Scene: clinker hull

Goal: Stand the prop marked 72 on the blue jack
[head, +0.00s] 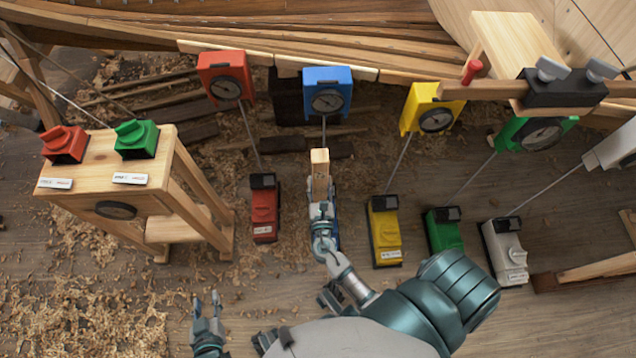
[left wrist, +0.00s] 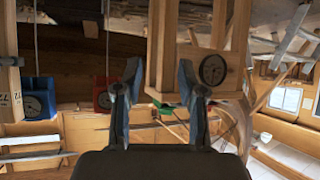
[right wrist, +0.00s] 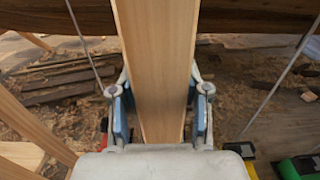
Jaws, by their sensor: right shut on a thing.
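The wooden prop (head: 320,178) stands roughly upright over the place of the blue jack, between the red and yellow jacks. My right gripper (head: 322,212) is shut on it; the right wrist view shows the fingers on both sides of the prop (right wrist: 158,70). A marking that reads like 72 shows on wood (left wrist: 10,92) at the left edge of the left wrist view. The blue jack (head: 337,230) is mostly hidden behind the gripper, so I cannot tell whether the prop touches it. My left gripper (head: 207,304) is open and empty, low on the left; its fingers (left wrist: 160,100) are apart.
Red (head: 264,212), yellow (head: 384,232), green (head: 444,232) and white (head: 505,250) jacks stand in a row. Rods rise to gauges, including the blue gauge (head: 327,95), along the hull. A wooden stand (head: 90,172) is at left. Shavings cover the floor.

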